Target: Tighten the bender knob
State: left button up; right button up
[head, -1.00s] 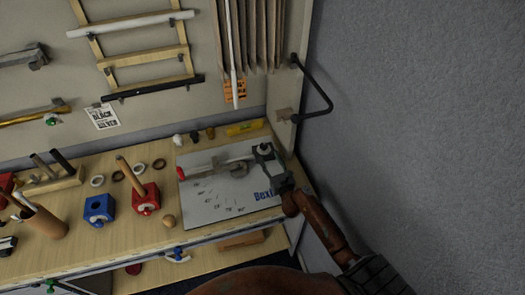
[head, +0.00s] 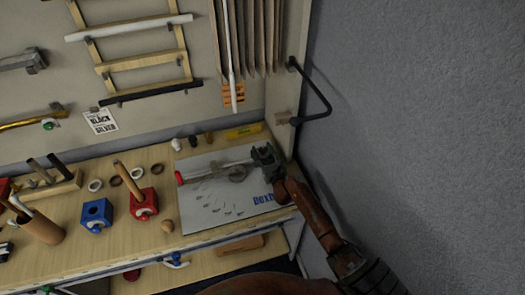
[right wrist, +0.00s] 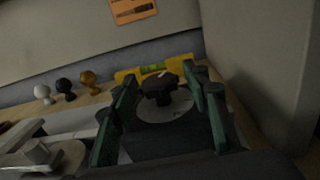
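The bender lies on a white board (head: 215,217) with printed marks, on the wooden table. Its pale bar has a red end (head: 179,178) at the left, and a round grey disc (head: 237,173) sits at the middle. The black bender knob (right wrist: 160,88) stands on a pale round base in the right wrist view. My right gripper (head: 265,154) is over the board's right end and hides the knob in the head view. Its green-padded fingers (right wrist: 160,95) are open, one on each side of the knob, with visible gaps. My left gripper is not in view.
A yellow level (head: 244,131) and several small knobs (head: 193,140) lie behind the board. A side panel with a black handle (head: 318,90) rises close to my right gripper.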

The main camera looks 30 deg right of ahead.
jog(key=c, duration=1)
jog(key=shift+c, duration=0.2)
jog(key=shift+a+m+h, duration=0.1)
jog(key=shift+m+h, duration=0.2)
jog(key=shift+h, duration=0.2)
jog(key=shift+f+m+h+b, duration=0.1)
jog(key=shift+m+h+b, duration=0.2)
jog(key=shift+h, duration=0.1)
jog(key=shift+f+m+g+h+b, duration=0.1)
jog(key=shift+m+g+h+b, duration=0.5)
jog(key=shift+h, duration=0.5)
jog(key=m+g+h+b, duration=0.3)
jog(key=m+h+b, duration=0.1)
jog(key=h+b, duration=0.1)
jog(key=shift+f+b, duration=0.1)
jog(key=shift+b, duration=0.3)
jog(key=shift+r+m+g+h+b, duration=0.2)
jog(key=shift+m+g+h+b, duration=0.4)
jog(key=shift+g+b, duration=0.2)
jog(key=shift+r, duration=0.1)
